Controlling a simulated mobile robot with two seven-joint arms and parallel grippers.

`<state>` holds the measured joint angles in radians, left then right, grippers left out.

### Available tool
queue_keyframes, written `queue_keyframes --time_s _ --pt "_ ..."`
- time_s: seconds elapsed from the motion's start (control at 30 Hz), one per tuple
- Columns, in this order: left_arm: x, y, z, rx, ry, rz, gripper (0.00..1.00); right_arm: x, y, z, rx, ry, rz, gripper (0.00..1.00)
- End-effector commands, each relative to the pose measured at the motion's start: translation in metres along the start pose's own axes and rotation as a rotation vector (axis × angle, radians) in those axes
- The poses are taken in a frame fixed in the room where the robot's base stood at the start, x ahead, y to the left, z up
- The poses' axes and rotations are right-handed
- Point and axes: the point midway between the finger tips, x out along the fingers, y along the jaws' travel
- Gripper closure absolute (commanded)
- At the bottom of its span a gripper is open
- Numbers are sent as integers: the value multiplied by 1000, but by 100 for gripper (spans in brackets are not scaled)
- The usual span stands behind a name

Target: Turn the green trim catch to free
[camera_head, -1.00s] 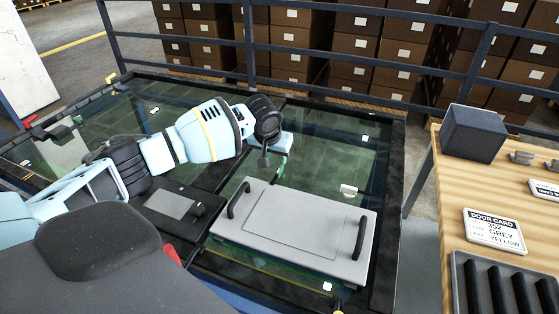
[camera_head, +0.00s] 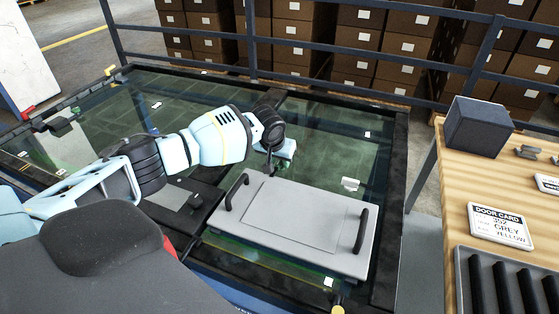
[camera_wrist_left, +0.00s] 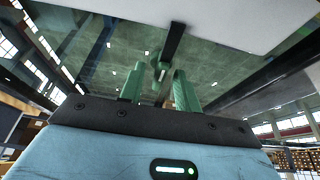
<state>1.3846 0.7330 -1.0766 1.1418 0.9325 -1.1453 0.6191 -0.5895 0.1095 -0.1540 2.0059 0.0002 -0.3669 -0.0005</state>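My left gripper (camera_head: 279,168) hangs over the green glass panel, just behind the grey cover, with its fingers partly hidden by my wrist. In the left wrist view its two green fingers (camera_wrist_left: 158,90) stand apart. A small green piece (camera_wrist_left: 160,70), which looks like the trim catch, shows between and beyond the fingertips, near the end of a dark bar (camera_wrist_left: 174,42). I cannot tell whether the fingers touch it, or how it is turned. In the head view the catch cannot be told apart from the fingers. My right gripper is not in view.
The grey cover (camera_head: 295,215) with two black handles lies on the dark-framed trolley (camera_head: 393,170). A wooden table (camera_head: 446,190) at right holds a dark box (camera_head: 478,127), a door card (camera_head: 499,226) and a black ribbed tray (camera_head: 463,285). A railing (camera_head: 330,89) runs behind.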

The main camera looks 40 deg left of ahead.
Motion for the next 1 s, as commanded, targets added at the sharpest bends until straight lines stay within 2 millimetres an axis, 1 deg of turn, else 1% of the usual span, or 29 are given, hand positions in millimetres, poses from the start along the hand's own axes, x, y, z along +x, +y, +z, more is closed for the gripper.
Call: queue_keyframes --time_s 0.17,0.4,0.43,0.6,0.77,0.87,1.0 --pt "-1 0 0 0 1 0 67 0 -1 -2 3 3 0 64" --pt "-1 0 0 0 0 0 99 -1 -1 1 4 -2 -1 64" --pt "-1 0 0 0 0 0 100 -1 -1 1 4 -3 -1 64" --pt "-1 0 0 -1 0 0 100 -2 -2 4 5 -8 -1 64" --pt "-2 1 0 -22 0 -9 100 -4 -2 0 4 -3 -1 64" --pt "-3 2 -1 -54 0 -21 100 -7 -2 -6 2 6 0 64" --pt "-5 3 -2 -130 1 -50 100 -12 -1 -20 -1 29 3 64"
